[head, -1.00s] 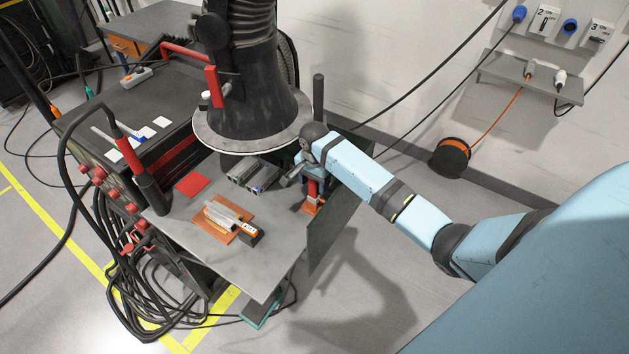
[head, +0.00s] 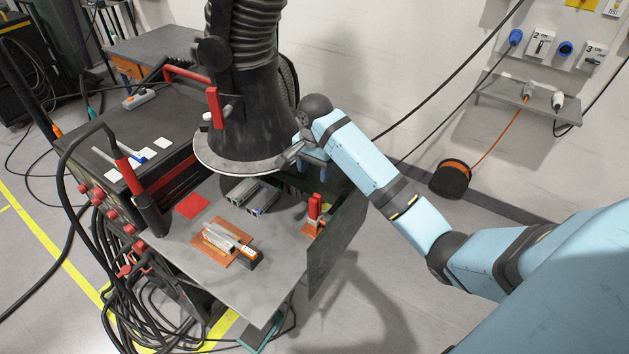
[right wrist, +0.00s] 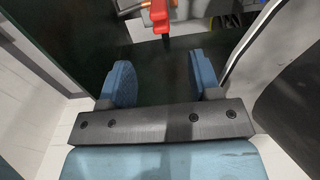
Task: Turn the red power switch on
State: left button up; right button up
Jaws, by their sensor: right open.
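I cannot tell for sure which part is the red power switch. A red upright piece (head: 315,210) stands on an orange base at the table's right edge. A red part, which looks like the same piece, shows at the top of the right wrist view (right wrist: 160,16), beyond the fingertips and between them. My right gripper (head: 304,156) is open and empty, above that piece and beside the hood's rim; its two blue fingers stand apart in the right wrist view (right wrist: 158,82). A black machine (head: 120,165) with red knobs stands at left. My left gripper is out of view.
The black extraction hood (head: 250,120) with a red handle (head: 213,106) hangs over the table (head: 240,290). Metal bars (head: 228,240) lie on an orange plate. A dark panel (head: 338,235) stands at the table's right edge. Cables hang at left; wall sockets are at upper right.

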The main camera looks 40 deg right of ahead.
aim_at(140, 246)
jog(key=k+j, duration=0.1)
jog(key=j, duration=0.3)
jog(key=k+j, duration=0.1)
jog(key=j, duration=0.25)
jog(key=k+j, duration=0.1)
jog(key=j, duration=0.3)
